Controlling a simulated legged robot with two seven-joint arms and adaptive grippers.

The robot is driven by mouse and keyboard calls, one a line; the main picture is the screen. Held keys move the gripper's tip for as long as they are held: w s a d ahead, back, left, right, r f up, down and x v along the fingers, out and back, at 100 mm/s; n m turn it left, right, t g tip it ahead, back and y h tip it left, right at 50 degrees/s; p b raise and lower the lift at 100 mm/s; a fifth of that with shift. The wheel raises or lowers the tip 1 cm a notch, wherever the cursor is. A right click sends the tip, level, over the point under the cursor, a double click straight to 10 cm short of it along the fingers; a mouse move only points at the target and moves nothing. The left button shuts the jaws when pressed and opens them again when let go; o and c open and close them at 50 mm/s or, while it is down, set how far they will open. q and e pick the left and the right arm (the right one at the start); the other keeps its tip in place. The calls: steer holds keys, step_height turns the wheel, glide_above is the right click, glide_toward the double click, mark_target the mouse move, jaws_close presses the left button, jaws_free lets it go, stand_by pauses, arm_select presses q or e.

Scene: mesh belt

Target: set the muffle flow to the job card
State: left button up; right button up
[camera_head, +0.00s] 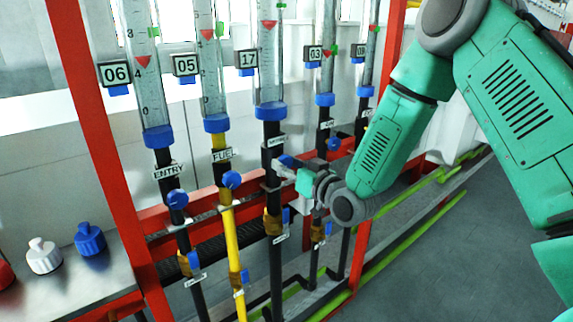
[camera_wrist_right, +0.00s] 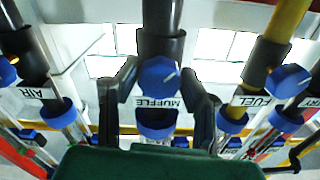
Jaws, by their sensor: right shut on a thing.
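The muffle flow tube (camera_head: 270,65) is the middle clear tube, with a blue collar and a black pipe below. Its red float (camera_head: 268,24) is high in the tube, a little below a green marker (camera_head: 281,5). My right gripper (camera_head: 283,168) is at the valve below this tube. In the right wrist view its fingers stand on either side of the blue muffle knob (camera_wrist_right: 158,76), shut on it. The MUFFLE label (camera_wrist_right: 157,102) shows upside down there. My left gripper is out of view. I see no readable job card.
The entry tube (camera_head: 148,95) and fuel tube (camera_head: 213,80) stand to the left, with more tubes to the right, close together. The fuel knob (camera_head: 231,180) is near my gripper. A red frame post (camera_head: 95,130) and a bench with caps (camera_head: 90,239) are at left.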

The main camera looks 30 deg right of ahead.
steer(key=shift+w, duration=0.15)
steer(key=shift+d+n+b, duration=0.1)
steer(key=shift+n+b, duration=0.2)
steer(key=o, duration=1.2)
steer(key=shift+w, duration=0.1)
steer(key=shift+c, duration=0.2)
steer(key=shift+w+f, duration=0.15)
steer(key=shift+s, duration=0.25)
steer(key=s+d, duration=0.1)
steer(key=s, duration=1)
steer(key=shift+s, duration=0.2)
steer(key=shift+f, duration=0.1)
